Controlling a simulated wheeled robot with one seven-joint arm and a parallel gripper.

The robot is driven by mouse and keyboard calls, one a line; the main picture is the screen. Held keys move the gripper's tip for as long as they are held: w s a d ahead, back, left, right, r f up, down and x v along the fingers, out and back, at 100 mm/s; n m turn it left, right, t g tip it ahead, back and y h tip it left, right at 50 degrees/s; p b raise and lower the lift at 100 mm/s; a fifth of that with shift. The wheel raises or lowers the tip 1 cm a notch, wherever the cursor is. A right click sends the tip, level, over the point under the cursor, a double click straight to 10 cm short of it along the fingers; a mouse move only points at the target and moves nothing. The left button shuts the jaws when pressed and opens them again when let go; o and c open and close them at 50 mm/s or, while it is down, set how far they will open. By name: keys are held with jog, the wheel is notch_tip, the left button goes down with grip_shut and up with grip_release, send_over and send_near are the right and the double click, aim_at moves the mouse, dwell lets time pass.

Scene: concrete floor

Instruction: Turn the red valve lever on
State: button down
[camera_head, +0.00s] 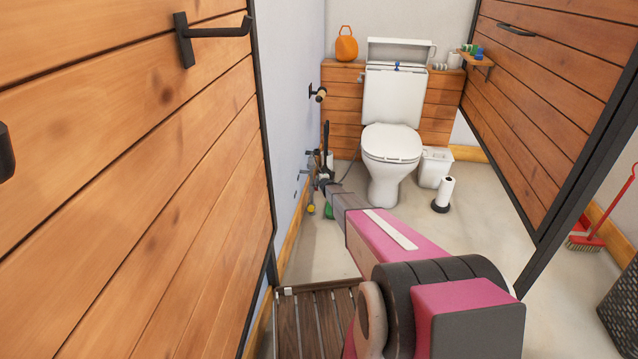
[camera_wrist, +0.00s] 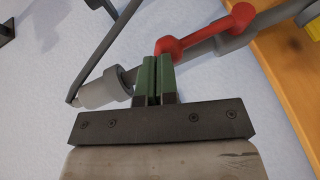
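The red valve lever (camera_wrist: 205,40) is near the top of the wrist view, on a grey pipe (camera_wrist: 270,18) along the wall. It has a round red knob at each end. My gripper (camera_wrist: 160,60) has green fingers side by side with only a thin dark line between them, so it looks shut. The fingertips overlap the lever's left knob in the picture; I cannot tell whether they touch it. No part of the lever shows between the fingers. In the head view my gripper (camera_head: 323,179) is low by the left wall; the lever cannot be made out there.
A grey fitting (camera_wrist: 100,90) and a dark hose lie left of the fingers. A wooden strip (camera_wrist: 285,60) runs at right. The toilet (camera_head: 391,145) stands ahead, with a bin (camera_head: 435,168) and a paper-roll stand (camera_head: 444,194) beside it. A wooden door (camera_head: 150,190) is close on the left.

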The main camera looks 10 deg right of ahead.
jog(key=shift+w+d+r, duration=0.1)
jog(key=shift+w+r, duration=0.05)
jog(key=shift+w, duration=0.3)
dwell(0.4)
